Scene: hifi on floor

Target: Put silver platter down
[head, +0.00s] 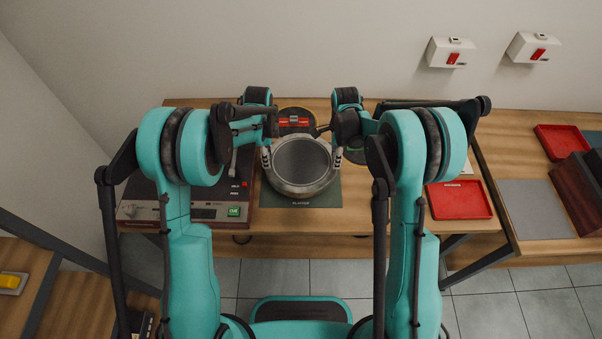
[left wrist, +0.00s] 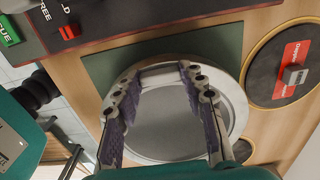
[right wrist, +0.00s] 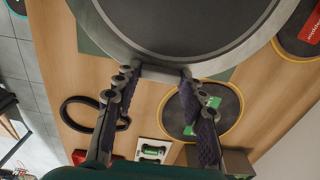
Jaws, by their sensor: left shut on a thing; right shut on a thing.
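The silver platter (head: 302,163) is a round dish with a pale metal rim and a darker grey middle. It is level over a dark green mat (head: 326,196) with a label at its front edge. I cannot tell whether it touches the mat. My left gripper (head: 266,158) is shut on its left rim, and my right gripper (head: 337,157) is shut on its right rim. The platter also shows in the left wrist view (left wrist: 180,122) and in the right wrist view (right wrist: 190,25), with its rim between the fingers. The mat is mostly hidden beneath it.
A turntable deck (head: 180,211) with red and green controls stands close left. A dark round pad with a red label (head: 293,121) lies behind the platter. A red tray (head: 460,200) is at the right. A black ring (right wrist: 88,113) lies on the wood near my right gripper.

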